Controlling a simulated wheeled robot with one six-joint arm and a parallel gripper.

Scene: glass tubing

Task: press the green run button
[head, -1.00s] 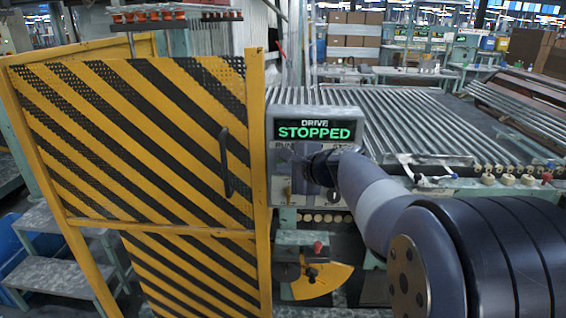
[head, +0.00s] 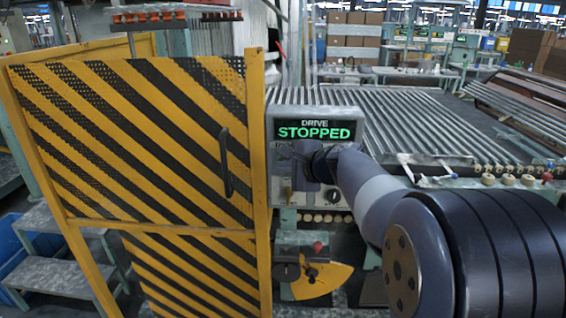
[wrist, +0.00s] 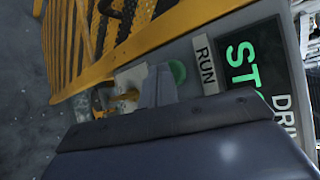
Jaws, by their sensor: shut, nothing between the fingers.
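The green run button (wrist: 177,72) shows in the wrist view, partly behind my fingers, next to a plate marked RUN (wrist: 206,64). My gripper (wrist: 158,80) is shut and empty, its fingertips close to the button's edge. I cannot tell whether they touch it. In the head view my gripper (head: 297,158) is in front of the control box (head: 356,170) and hides the button there.
A yellow and black striped guard door (head: 130,150) with a dark handle (head: 225,165) stands just left of the box. A roller bed (head: 420,120) lies behind it. A dark knob (head: 332,196) sits low on the box. A yellow quadrant plate (head: 325,280) is below.

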